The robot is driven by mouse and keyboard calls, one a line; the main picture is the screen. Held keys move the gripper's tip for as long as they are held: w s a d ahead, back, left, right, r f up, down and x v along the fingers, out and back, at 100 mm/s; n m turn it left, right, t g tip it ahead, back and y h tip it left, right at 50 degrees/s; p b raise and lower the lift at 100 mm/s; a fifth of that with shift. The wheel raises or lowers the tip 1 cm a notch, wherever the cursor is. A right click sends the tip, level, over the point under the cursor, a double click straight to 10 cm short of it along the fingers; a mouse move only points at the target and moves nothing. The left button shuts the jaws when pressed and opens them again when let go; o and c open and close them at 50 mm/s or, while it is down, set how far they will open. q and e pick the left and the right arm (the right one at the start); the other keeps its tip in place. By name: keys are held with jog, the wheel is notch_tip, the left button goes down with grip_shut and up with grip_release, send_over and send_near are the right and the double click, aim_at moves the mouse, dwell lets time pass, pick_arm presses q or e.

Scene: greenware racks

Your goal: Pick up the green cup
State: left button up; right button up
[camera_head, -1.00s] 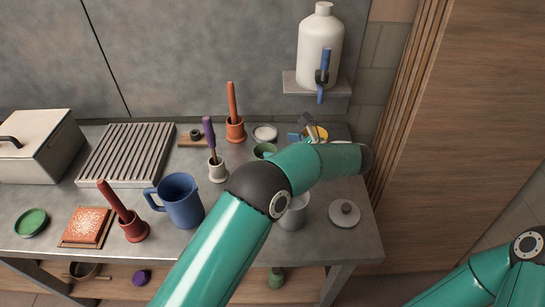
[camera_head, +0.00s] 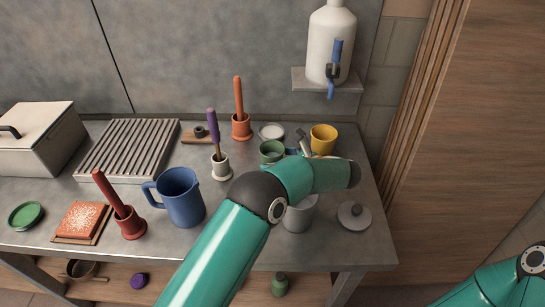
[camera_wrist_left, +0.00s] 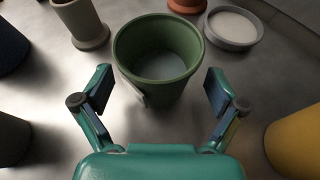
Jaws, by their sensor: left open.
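The green cup (camera_head: 271,152) stands upright on the grey counter, partly hidden behind my left arm in the head view. In the left wrist view the green cup (camera_wrist_left: 160,78) is seen from above, open and seemingly empty, with a small pale piece on its near side. My left gripper (camera_wrist_left: 160,86) is open, one finger on each side of the cup's near part, with gaps showing on both sides. In the head view the left gripper (camera_head: 298,147) is just right of the cup, mostly hidden by its wrist. My right gripper is out of view.
A yellow cup (camera_head: 323,142) stands close on the right. A white dish (camera_head: 271,131) and a pale holder with a purple-handled tool (camera_head: 221,170) are near the green cup. A grey vessel (camera_head: 299,217) and a blue jug (camera_head: 181,200) stand nearer the front.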

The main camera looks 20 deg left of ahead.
pick_arm(q)
jog(key=shift+x, duration=1.4)
jog(key=c, duration=1.3)
jog(key=shift+r, duration=0.2)
jog(key=shift+c, duration=0.2)
notch_tip(320, 180, up, 19)
jog(key=shift+r, duration=0.2)
jog(key=shift+r, duration=0.1)
